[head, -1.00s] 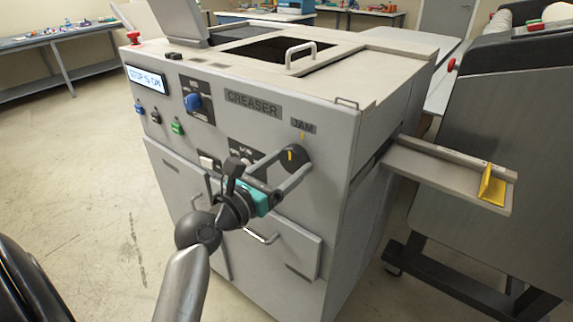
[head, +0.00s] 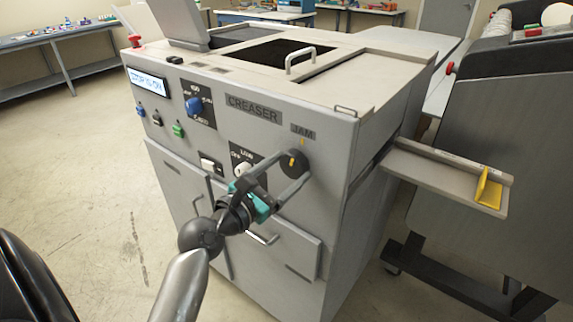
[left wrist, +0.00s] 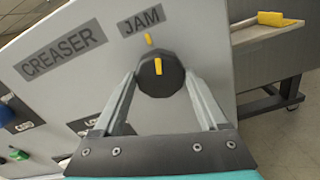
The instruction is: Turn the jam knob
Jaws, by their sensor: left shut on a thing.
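The jam knob (head: 294,163) is a round black knob with a yellow stripe, under the JAM label (head: 303,132) on the grey creaser's front panel. It also shows in the left wrist view (left wrist: 165,84), where its stripe is turned slightly clockwise from the yellow mark (left wrist: 148,39) on the panel. My left gripper (head: 292,172) has its two grey fingers on opposite sides of the knob and is shut on it. In the left wrist view the gripper (left wrist: 160,78) reaches up from below. My right gripper is not in view.
The creaser's display (head: 146,83) seems to read "STOP IS ON". A blue knob (head: 194,105), a green button (head: 178,130) and a white knob (head: 241,168) are on the panel. A drawer handle (head: 263,238) is below my gripper. A tray (head: 440,178) juts out at right.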

